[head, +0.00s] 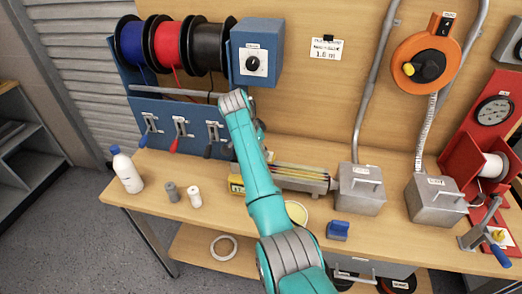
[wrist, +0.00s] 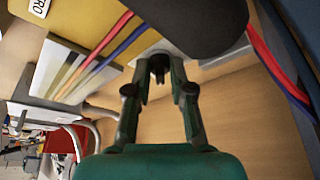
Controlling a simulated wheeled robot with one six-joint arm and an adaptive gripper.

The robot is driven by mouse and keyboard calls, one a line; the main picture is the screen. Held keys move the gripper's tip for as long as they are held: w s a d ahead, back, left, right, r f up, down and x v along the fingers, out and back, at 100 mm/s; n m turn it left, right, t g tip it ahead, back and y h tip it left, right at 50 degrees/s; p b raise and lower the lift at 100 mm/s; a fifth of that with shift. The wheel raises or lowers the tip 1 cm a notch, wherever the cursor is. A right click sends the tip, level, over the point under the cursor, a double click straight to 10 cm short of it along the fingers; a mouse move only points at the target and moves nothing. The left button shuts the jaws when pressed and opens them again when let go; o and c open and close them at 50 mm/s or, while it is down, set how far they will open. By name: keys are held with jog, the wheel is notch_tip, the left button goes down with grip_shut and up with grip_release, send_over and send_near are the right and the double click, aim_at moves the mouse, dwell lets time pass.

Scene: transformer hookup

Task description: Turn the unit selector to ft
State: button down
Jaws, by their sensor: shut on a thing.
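My gripper (wrist: 160,68) is in the wrist view, its two fingers closed around a small dark knob-like part (wrist: 159,66) in front of a pale plate (wrist: 146,48). This lies beside a yellow body (wrist: 75,42) with a partly cut-off label. I cannot read any unit marks there. A blue box (head: 258,38) with a black dial (head: 253,64) on a pale face stands above, and nothing touches that dial.
Blue, red and black spools (head: 170,44) sit left of the blue box, over several lever clamps (head: 181,128). A wire tray (head: 303,177) and a grey metal box (head: 359,190) stand right of the arm. A white bottle (head: 127,172) stands at the left. Coloured wires (wrist: 112,40) pass close to the gripper.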

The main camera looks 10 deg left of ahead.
jog(key=c, duration=1)
grip_release()
jog(key=shift+c, duration=0.2)
jog(key=v, duration=1.2)
